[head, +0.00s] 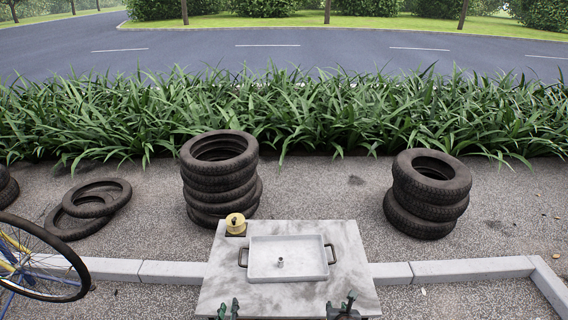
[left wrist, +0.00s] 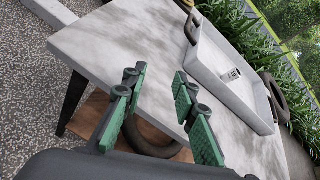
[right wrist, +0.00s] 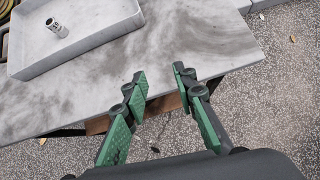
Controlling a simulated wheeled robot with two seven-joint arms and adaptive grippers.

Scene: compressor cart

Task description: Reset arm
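My left gripper (head: 228,310) is at the bottom edge of the head view, by the near left edge of the marble-topped table (head: 222,274). In the left wrist view its green-padded fingers (left wrist: 160,95) stand apart with nothing between them. My right gripper (head: 342,305) is by the near right edge of the table. In the right wrist view its fingers (right wrist: 158,92) are also apart and empty. Both grippers are clear of the white tray (head: 262,271), which holds a small metal fitting (head: 280,262).
A yellow round object (head: 235,223) sits at the table's far left corner. Tyre stacks (head: 220,175) and (head: 430,190) tyres stand behind the table. A bicycle wheel (head: 45,260) is at left. A kerb (head: 450,270) runs beside the table. The marble right of the tray is bare.

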